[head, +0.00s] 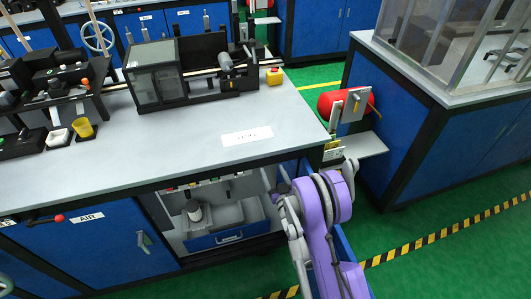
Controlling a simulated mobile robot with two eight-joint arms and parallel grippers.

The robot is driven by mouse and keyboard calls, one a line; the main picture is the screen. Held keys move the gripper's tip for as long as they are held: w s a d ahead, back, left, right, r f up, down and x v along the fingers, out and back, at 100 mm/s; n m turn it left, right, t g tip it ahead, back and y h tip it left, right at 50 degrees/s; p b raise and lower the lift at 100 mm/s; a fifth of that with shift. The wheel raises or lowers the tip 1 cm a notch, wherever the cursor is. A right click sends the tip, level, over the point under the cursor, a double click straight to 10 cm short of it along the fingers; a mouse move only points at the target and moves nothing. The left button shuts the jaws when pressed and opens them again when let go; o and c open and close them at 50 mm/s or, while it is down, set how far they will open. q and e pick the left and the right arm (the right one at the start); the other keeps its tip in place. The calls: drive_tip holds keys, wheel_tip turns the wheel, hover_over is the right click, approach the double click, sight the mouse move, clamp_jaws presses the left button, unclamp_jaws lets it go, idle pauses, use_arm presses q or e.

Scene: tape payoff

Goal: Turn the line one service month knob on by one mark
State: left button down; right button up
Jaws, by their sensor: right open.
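A small upright pale plate (354,106) stands beyond the bench's right corner, with a small brownish part on its face that may be the knob. The part's marks and pointer are too small to read. A small white label plate (335,154) sits below it at the bench corner, its text unreadable. My purple right arm reaches up from the bottom, and my right gripper (349,165) is open at the bench corner, just below the pale plate and apart from the brownish part. Its fingertips are hard to make out against the hardware. My left gripper is out of view.
A red cylinder (328,103) lies behind the pale plate, above a small light shelf (366,146). A glass-walled blue cabinet stands right. Green floor lies open between them.

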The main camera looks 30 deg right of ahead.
drive_tip(key=x, duration=1)
drive_tip(key=shift+w, duration=0.1)
clamp_jaws()
